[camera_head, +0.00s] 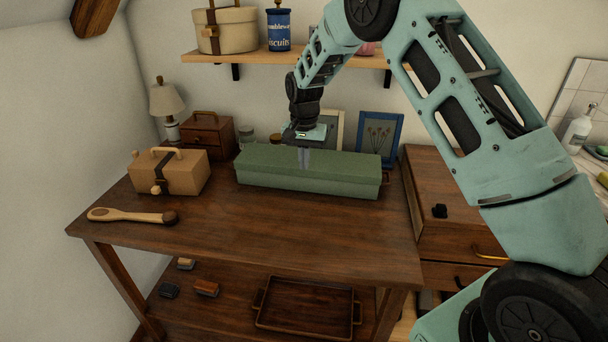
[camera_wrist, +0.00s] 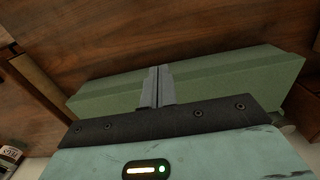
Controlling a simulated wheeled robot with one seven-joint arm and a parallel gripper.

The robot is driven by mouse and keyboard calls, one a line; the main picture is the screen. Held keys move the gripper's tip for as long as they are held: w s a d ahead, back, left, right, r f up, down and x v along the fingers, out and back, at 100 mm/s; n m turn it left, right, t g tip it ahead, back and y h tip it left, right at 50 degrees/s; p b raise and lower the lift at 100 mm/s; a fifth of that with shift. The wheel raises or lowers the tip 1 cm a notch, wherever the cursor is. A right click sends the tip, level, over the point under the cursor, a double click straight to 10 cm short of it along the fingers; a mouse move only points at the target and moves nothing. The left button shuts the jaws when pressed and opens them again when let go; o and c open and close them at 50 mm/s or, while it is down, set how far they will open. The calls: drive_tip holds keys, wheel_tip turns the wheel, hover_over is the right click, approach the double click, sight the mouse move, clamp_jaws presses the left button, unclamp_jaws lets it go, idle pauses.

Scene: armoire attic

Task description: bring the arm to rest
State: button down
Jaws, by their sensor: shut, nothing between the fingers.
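My gripper (camera_head: 304,158) hangs from my teal arm, pointing down, over or just in front of a long green box (camera_head: 335,178) on the wooden table (camera_head: 250,228). In the wrist view, the two grey fingers of my gripper (camera_wrist: 160,72) are together with nothing between them. The green box also shows in the wrist view (camera_wrist: 225,80), behind the fingers. Its lid looks shut. I cannot tell whether the fingertips touch the box.
A wooden shelf (camera_head: 275,57) with a round box (camera_head: 228,30) and a blue tin (camera_head: 279,30) is above. A tray (camera_head: 305,333) lies below. The table's front middle is clear.

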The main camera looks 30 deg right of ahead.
drive_tip(key=shift+r, duration=0.85)
